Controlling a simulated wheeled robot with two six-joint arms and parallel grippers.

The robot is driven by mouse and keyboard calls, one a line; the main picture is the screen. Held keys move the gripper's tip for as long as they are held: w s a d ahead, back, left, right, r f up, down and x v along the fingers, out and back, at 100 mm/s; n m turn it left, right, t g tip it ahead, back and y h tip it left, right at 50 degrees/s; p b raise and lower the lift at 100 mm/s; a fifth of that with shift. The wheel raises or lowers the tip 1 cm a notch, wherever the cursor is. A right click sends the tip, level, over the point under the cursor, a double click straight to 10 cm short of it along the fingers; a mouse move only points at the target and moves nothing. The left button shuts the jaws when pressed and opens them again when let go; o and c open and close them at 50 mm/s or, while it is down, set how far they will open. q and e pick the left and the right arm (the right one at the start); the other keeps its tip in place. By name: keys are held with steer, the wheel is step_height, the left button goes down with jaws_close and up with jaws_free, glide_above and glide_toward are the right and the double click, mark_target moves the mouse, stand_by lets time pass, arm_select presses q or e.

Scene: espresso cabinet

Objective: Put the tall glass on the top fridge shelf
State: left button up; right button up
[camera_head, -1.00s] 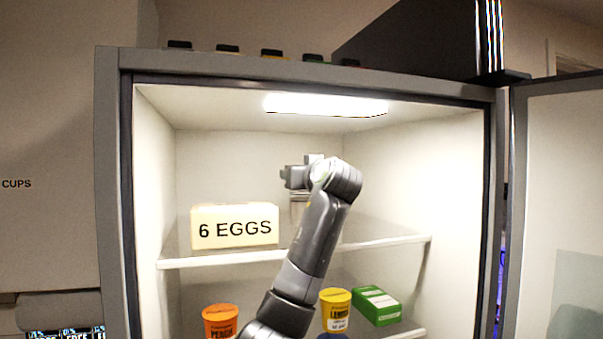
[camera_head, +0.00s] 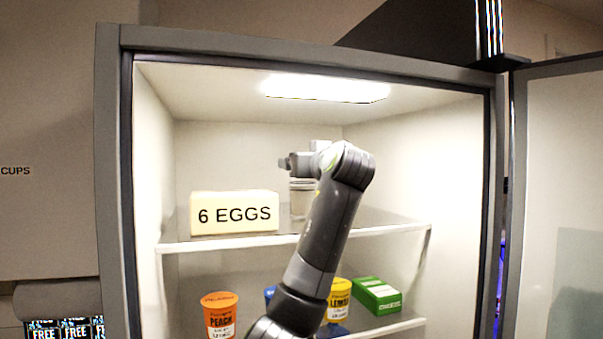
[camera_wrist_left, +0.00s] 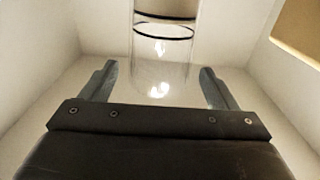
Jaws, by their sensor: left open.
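The tall clear glass (camera_head: 299,200) stands upright on the top fridge shelf (camera_head: 385,228), just right of the egg box; my arm partly covers it. My left gripper (camera_head: 298,163) is at the upper part of the glass inside the top compartment. In the left wrist view, the glass (camera_wrist_left: 164,45) shows beyond and between the spread fingers of the left gripper (camera_wrist_left: 160,78), with gaps at both sides. The left gripper is open. The right gripper is not in view.
A "6 EGGS" box (camera_head: 234,213) sits left of the glass. The lower shelf holds an orange peach cup (camera_head: 219,315), a yellow lemon cup (camera_head: 340,292) and a green box (camera_head: 377,295). The fridge door (camera_head: 560,200) stands open at the right. The shelf's right side is clear.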

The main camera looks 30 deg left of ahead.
arm_select(q)
steer(key=b+v, duration=0.3)
steer(key=v, duration=0.5)
steer(key=shift+f, duration=0.1)
